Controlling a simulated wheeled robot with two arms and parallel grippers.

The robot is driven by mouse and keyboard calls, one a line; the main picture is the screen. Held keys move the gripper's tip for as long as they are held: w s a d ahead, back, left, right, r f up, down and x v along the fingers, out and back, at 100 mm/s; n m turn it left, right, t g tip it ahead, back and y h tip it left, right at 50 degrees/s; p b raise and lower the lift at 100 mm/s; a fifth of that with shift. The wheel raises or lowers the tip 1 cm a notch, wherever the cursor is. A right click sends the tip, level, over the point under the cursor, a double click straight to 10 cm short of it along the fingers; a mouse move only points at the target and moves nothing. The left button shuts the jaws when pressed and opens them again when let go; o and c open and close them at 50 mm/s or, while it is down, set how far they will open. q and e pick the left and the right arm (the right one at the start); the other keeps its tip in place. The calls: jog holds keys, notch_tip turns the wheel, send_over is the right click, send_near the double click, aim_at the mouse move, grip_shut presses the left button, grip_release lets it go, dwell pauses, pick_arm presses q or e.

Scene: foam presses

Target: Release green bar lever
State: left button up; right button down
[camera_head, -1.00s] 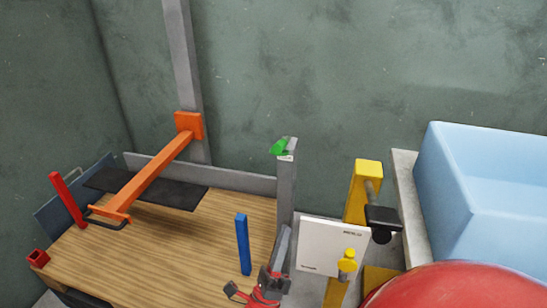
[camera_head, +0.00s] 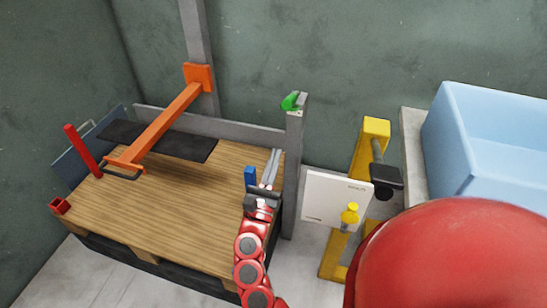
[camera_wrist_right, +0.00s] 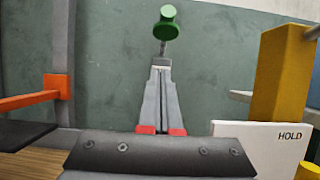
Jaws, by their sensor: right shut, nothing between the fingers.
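The green bar lever (camera_head: 292,101) is a small green piece at the top of a grey post (camera_head: 294,170) at the right end of the wooden deck. In the right wrist view, a round green knob (camera_wrist_right: 168,24) on a thin stem shows straight ahead, above the fingertips. My right gripper (camera_head: 275,155) is shut and empty, its fingers pointing up and forward toward the post, below the green piece and apart from it. In the right wrist view, the shut fingers (camera_wrist_right: 161,72) overlap the post, hiding part of it. My left gripper is not in view.
An orange arm (camera_head: 160,125) crosses the deck (camera_head: 150,215) at left. A white panel (camera_head: 322,198) and yellow post (camera_head: 375,150) stand right of the grey post, before a light-blue bin (camera_head: 450,150).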

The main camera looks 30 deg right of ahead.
aim_at(292, 99)
jog(key=w+d+r+p, duration=0.2)
jog(key=w+d+r, duration=0.2)
jog(key=d+r, duration=0.1)
jog(key=shift+w+d+r, duration=0.3)
jog(key=shift+w+r, duration=0.05)
jog(key=shift+r, duration=0.45)
